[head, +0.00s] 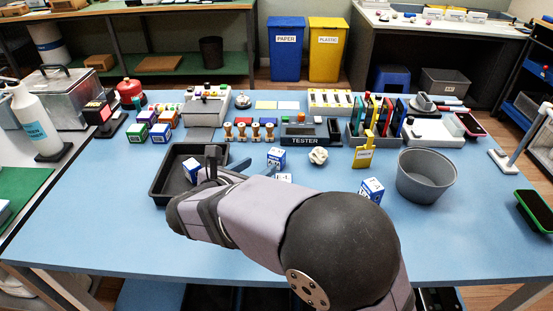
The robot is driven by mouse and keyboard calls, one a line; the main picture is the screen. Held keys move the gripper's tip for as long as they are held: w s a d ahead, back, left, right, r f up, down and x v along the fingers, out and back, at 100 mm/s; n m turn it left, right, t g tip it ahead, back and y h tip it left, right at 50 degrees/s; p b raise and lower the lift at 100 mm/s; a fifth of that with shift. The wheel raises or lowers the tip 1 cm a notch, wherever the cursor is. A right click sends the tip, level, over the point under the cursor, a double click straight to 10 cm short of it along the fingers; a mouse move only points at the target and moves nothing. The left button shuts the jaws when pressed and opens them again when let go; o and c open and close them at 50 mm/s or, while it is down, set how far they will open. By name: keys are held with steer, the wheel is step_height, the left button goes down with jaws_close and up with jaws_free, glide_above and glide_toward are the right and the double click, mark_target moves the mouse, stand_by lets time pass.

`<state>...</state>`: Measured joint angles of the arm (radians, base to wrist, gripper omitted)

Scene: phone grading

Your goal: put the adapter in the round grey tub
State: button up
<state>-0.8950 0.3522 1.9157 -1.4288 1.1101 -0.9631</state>
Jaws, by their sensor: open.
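The round grey tub (427,178) stands on the right part of the blue table, and its visible inside looks empty. I cannot pick out the adapter for certain. Small blue-and-white boxes lie about: one (192,171) in the black tray, one (276,158) right of my gripper, one (371,190) left of the tub, and one (283,178) partly hidden behind my arm. My gripper (214,158) is over the right part of the black tray, near the box in it. It is open, and I see nothing held; my own wrist hides part of it.
The black tray (160,190) is partly covered by my arm. A crumpled white ball (318,155) and a yellow stand (364,153) are between tray and tub. A tester (305,135) and phone racks (375,120) line the back.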

mark_target(274, 157)
steer(key=shift+d+x, duration=0.1)
steer(key=shift+x, duration=2.9)
steer(key=shift+d+x, duration=0.15)
steer(key=shift+x, duration=2.85)
steer(key=c, duration=0.9)
steer(key=shift+r, duration=0.15)
step_height(274, 157, up, 10)
steer(key=shift+f+p, duration=0.1)
steer(key=shift+p, duration=0.7)
